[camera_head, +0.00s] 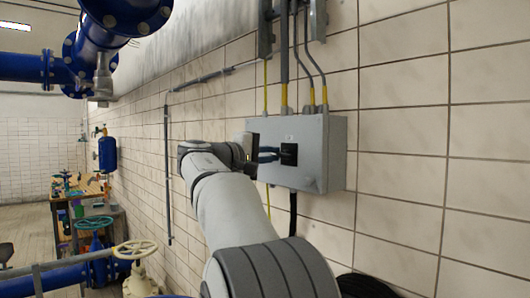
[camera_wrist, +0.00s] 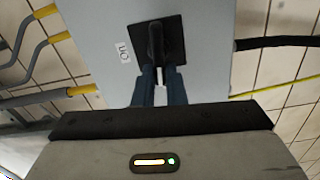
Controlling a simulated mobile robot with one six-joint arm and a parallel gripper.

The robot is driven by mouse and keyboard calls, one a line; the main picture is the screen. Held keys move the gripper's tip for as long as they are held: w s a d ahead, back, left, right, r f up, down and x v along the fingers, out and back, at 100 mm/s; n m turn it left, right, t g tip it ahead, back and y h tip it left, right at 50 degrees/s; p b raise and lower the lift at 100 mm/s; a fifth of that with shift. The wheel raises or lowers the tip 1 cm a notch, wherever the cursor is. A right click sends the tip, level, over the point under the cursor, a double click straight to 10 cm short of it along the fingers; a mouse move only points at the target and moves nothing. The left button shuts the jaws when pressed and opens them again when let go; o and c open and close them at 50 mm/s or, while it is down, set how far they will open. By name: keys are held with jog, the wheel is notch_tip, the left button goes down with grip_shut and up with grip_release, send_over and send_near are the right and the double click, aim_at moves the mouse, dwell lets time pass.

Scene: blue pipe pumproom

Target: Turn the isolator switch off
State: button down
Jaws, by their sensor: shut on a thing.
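The isolator switch (camera_head: 289,154) is a black square plate with a handle on the front of a grey box (camera_head: 325,150) on the tiled wall. In the wrist view the black handle (camera_wrist: 156,40) stands out from its plate, and a white label reading "ON" (camera_wrist: 123,52) is beside it, turned in the picture. My gripper (camera_head: 272,154) reaches the switch from the left in the head view. Its two blue fingers (camera_wrist: 159,76) are close together at the handle's near end and shut on it. The fingertips' exact contact is partly hidden.
Conduits (camera_head: 310,70) with yellow ends enter the box from above, and a black cable (camera_head: 293,212) leaves below. Blue pipes (camera_head: 110,25) hang at upper left. A workbench (camera_head: 90,195) and valves (camera_head: 138,255) stand at left. Bare tiled wall is right of the box.

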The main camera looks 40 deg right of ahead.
jog(key=shift+r+n, duration=0.15)
jog(key=shift+n, duration=0.25)
jog(key=c, duration=1.9)
grip_release()
jog(key=o, duration=0.3)
jog(key=shift+d, duration=0.35)
jog(key=shift+o, duration=0.6)
jog(key=shift+a, duration=0.2)
jog(key=shift+f, duration=0.2)
jog(key=a+b, duration=0.2)
jog(key=a, duration=0.5)
jog(key=shift+s+a, duration=0.3)
jog(key=shift+a, duration=0.1)
